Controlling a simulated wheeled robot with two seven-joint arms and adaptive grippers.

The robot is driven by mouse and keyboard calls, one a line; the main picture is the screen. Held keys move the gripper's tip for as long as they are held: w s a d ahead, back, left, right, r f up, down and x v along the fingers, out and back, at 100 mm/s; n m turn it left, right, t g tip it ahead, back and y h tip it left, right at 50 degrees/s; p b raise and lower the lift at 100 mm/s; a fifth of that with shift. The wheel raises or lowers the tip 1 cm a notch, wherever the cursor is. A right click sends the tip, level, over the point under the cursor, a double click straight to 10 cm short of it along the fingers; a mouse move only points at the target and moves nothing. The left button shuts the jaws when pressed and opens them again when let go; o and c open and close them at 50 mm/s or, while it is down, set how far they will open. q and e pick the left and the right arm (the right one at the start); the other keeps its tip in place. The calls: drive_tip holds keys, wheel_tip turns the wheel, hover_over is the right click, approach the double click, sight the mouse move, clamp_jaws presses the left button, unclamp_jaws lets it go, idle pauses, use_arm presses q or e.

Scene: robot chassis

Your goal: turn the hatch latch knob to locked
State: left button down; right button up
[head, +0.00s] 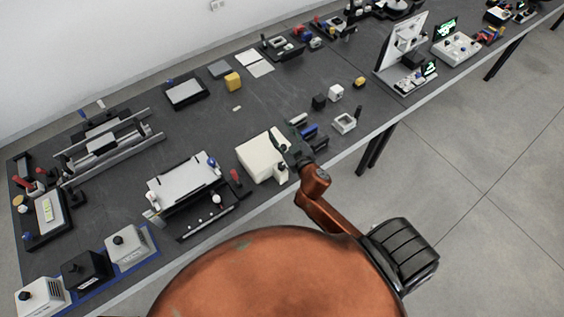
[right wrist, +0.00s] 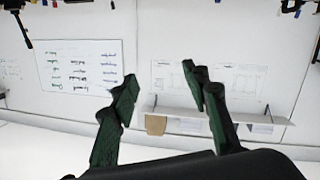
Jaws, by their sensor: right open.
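A cream box (head: 257,160) stands at the front edge of the bench, in the middle of the head view. A small dark knob-like part (head: 282,167) shows at its right front side; I cannot tell for sure that it is the hatch latch knob, or how it is turned. My left gripper is out of view.
A white tray-like fixture (head: 183,182) stands left of the box, with a red-handled part (head: 235,177) between. Blue and dark blocks (head: 309,131) and a white square frame (head: 344,123) lie to the right. The wrist view faces a wall with a whiteboard (right wrist: 66,70) and shelf (right wrist: 215,116).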

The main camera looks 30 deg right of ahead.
drive_tip(key=w+a+r+n+y, duration=0.1)
drive_tip(key=a+r+n+y, duration=0.45)
drive_tip(key=a, duration=0.35)
drive_tip(key=w+a+r+n+y, duration=0.2)
drive_tip(key=a+r+n+y, duration=0.3)
drive_tip(key=a+y, duration=0.3)
drive_tip(key=s+a+f+n+g+y, duration=0.1)
drive_tip(key=s+a+f+n+g, duration=0.1)
drive_tip(key=a+n+g, duration=0.15)
drive_tip(key=s+a+f+n+g, duration=0.1)
drive_tip(key=a+f+n+g, duration=0.15)
drive_tip(key=a+g, duration=0.2)
drive_tip(key=m+g+h+p, duration=0.1)
drive_tip(key=m+g+h, duration=0.2)
drive_tip(key=g+h, duration=0.75)
hover_over(282, 165)
wheel_tip(282, 165, down, 15)
drive_tip(key=t+h, duration=0.2)
drive_tip(key=shift+w+f+n+h, duration=0.1)
drive_tip(key=shift+f+n+h, duration=0.1)
drive_tip(key=shift+n+h, duration=0.1)
wheel_tip(282, 165, down, 6)
drive_tip(key=shift+r+p, duration=0.1)
drive_tip(key=shift+p, duration=0.6)
drive_tip(key=shift+f, duration=0.85)
